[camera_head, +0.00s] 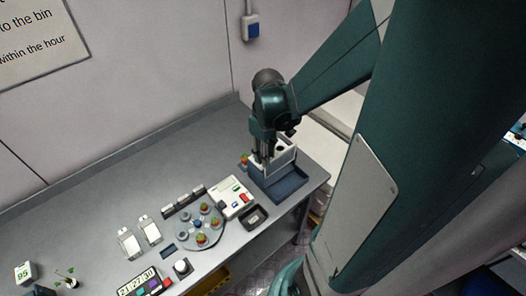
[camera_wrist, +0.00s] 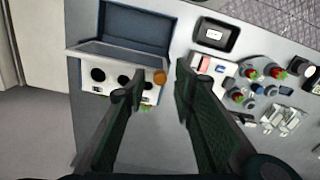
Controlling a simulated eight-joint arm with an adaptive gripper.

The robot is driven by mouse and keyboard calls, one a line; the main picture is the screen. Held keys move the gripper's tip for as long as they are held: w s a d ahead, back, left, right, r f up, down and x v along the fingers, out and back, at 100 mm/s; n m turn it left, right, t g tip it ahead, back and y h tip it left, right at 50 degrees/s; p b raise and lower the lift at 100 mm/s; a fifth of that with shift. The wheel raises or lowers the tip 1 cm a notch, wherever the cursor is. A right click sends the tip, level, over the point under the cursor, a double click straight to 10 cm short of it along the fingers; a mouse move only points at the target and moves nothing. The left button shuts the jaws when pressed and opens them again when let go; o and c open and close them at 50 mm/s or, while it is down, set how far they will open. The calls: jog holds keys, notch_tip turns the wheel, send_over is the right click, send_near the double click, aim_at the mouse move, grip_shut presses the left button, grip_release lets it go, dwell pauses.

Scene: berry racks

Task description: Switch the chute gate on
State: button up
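A white box with round dark holes (camera_head: 287,154) stands at the right end of the bench, joined to a blue tray (camera_head: 287,187). In the wrist view its white face (camera_wrist: 109,88) shows the holes and an orange round part (camera_wrist: 159,77). A white panel (camera_head: 229,204) with green, red and dark parts lies to its left; it also shows in the wrist view (camera_wrist: 207,62), partly behind a finger. No readable label marks the chute gate or its switch state. My gripper (camera_wrist: 160,78) is open and empty, pointing down by the white box.
A small black tray (camera_head: 254,217) is in front of the panel. A grey round plate (camera_head: 187,228) with several red berries is further left, with white holders (camera_head: 150,231) and a digital display (camera_head: 138,283). The bench's back left is clear.

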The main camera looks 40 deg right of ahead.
notch_tip(320, 180, up, 12)
dwell(1.0)
jog(key=shift+f, duration=0.1)
jog(key=shift+a, duration=0.15)
jog(key=s+a+f+m+t+b, duration=0.1)
jog(key=a+f+t+b, duration=0.2)
jog(key=a+b, duration=0.3)
jog(key=a+f+m+t+b, duration=0.1)
jog(key=a+f+t+b, duration=0.2)
jog(key=a, duration=1)
jog(key=shift+s+a+m+t+b, duration=0.35)
jog(key=shift+t+b, duration=0.25)
jog(key=shift+b, duration=1.1)
dwell(1.5)
